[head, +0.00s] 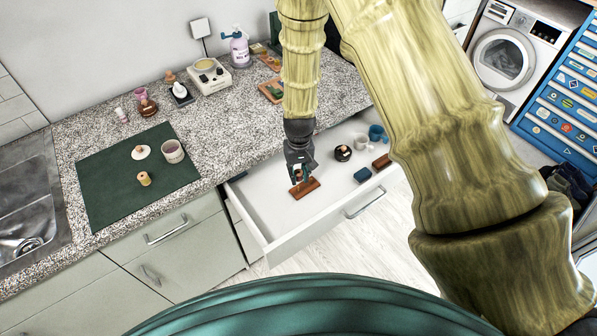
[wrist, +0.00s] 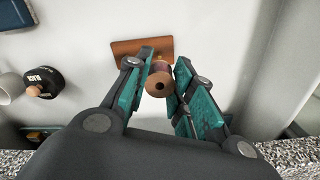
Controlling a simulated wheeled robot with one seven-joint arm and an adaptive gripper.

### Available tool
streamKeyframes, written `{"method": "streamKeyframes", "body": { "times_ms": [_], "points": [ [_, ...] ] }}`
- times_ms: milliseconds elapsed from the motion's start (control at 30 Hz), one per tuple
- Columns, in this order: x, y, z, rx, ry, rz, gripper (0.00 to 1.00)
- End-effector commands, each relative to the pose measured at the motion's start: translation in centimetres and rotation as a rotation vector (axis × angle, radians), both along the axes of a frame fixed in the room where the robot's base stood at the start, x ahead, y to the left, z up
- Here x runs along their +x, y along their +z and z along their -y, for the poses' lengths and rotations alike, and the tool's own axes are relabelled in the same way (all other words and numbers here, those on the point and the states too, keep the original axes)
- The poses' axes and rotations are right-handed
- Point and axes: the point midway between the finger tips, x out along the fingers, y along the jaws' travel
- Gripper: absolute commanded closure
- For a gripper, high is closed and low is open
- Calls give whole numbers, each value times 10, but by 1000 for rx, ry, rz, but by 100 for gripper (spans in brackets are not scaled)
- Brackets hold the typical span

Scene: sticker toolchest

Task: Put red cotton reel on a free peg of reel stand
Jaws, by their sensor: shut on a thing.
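My gripper (head: 299,178) is over the open drawer, pointing down. In the wrist view my gripper (wrist: 160,85) is shut on a cotton reel (wrist: 158,83) with a pale wooden end and dark reddish thread. A brown wooden board (head: 305,189), which looks like the reel stand, lies on the drawer floor under my gripper. It also shows in the wrist view (wrist: 128,48), just beyond the reel.
The white drawer (head: 262,212) also holds a black round tin (head: 343,153), a teal mug (head: 377,132), a blue block (head: 362,175) and a brown block (head: 382,163). A green mat (head: 105,195) on the counter bears a cup, a white lid and a small yellowish piece.

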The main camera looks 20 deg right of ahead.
Motion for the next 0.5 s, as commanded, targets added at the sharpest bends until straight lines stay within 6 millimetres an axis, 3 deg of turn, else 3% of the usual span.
{"method": "streamKeyframes", "body": {
  "times_ms": [500],
  "points": [
    [0, -28, 0, 0, 0, 0, 87]
  ]
}}
